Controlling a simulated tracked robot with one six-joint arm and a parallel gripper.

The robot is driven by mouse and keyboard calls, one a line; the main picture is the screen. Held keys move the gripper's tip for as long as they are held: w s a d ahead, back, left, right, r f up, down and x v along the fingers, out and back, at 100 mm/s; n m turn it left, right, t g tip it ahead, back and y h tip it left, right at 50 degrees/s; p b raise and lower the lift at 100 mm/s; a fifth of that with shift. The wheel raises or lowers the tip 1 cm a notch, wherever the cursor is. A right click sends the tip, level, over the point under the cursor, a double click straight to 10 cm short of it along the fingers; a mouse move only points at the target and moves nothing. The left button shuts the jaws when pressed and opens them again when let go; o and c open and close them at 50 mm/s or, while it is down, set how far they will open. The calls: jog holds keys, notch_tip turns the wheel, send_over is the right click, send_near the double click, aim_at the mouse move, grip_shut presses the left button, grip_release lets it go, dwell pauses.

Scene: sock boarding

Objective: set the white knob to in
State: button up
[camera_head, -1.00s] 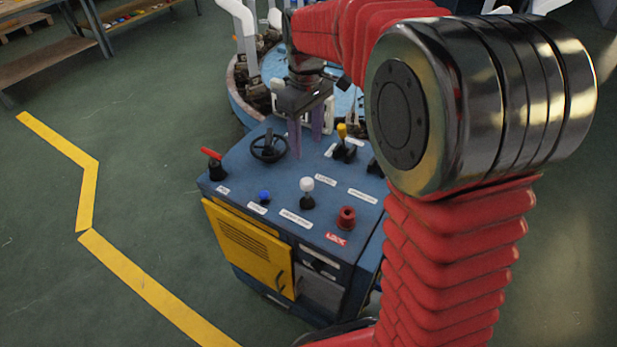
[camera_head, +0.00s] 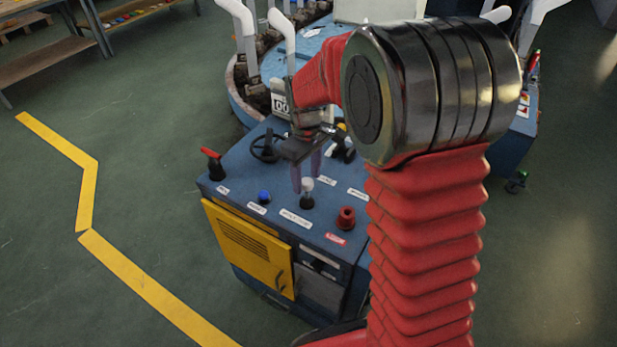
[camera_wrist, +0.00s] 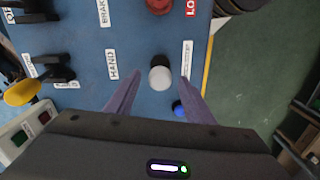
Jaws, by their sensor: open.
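The white knob (camera_head: 307,186) stands on a short dark base on the blue console top (camera_head: 238,170), behind a white label. I cannot tell whether a finger touches the knob. The labels are too small to read the knob's setting.
A blue button (camera_head: 264,196) and a red-handled lever (camera_head: 212,162) are to the left. A red knob (camera_head: 346,217) is at the front right. A black handwheel (camera_head: 266,148) and a yellow-topped lever (camera_wrist: 22,92) are also near. A yellow door (camera_head: 247,247) hangs on the console's front.

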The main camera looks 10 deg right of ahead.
jog(key=shift+f, duration=0.4)
grip_shut()
dwell(0.4)
